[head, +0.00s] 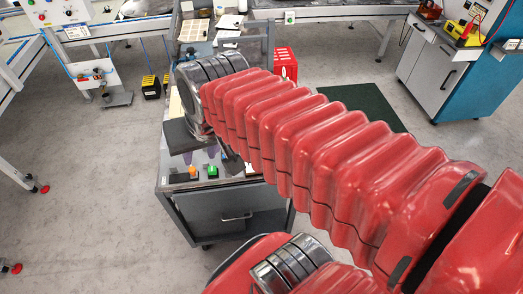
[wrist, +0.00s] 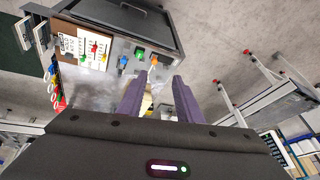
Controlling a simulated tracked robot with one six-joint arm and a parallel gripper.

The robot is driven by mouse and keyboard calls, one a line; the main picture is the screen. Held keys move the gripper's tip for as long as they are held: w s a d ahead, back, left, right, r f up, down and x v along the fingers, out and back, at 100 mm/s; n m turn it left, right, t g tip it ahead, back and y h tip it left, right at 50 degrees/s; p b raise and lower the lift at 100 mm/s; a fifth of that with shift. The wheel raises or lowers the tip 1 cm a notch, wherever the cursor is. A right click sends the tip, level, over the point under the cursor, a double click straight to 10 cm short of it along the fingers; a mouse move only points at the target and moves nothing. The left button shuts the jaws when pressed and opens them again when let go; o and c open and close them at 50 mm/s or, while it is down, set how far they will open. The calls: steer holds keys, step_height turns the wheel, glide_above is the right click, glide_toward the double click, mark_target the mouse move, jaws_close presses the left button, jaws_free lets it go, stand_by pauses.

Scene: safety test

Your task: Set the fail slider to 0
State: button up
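In the wrist view, a white slider panel (wrist: 86,60) with small coloured knobs, among them a red one (wrist: 95,47), is at the upper left on the cart top. Its labels are too small to read, so I cannot tell which slider is the fail slider or its value. My gripper (wrist: 158,76) has its two purple fingers apart, below and right of the panel and not touching it. A pale patch shows between the fingers, and I cannot tell what it is. In the head view the gripper is mostly hidden by my red arm.
A grey cart (head: 226,200) carries a green button (head: 212,171) and an orange button (head: 193,171). Both also show in the wrist view, green (wrist: 140,53) and orange (wrist: 153,62), near a blue part (wrist: 123,62). A red box (head: 285,62) stands behind.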

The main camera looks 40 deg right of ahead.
steer(key=w+d+f+m, duration=0.1)
steer(key=d+f+m, duration=0.4)
steer(key=d+m, duration=0.3)
steer(key=w+d+f+m+y, duration=0.1)
steer(key=d+f+m, duration=0.4)
steer(key=d+m, duration=0.4)
steer(key=w+d+f+m+g+y, duration=0.1)
steer(key=d+f+m, duration=0.4)
steer(key=d+m, duration=0.3)
steer(key=d, duration=0.3)
steer(key=shift+w+f+m, duration=0.25)
steer(key=shift+f+m, duration=0.05)
steer(key=shift+f, duration=0.05)
steer(key=shift+f, duration=0.1)
steer(key=shift+y, duration=0.3)
steer(key=x, duration=1.3)
steer(key=shift+w+f, duration=0.15)
steer(key=shift+f, duration=0.15)
jaws_close()
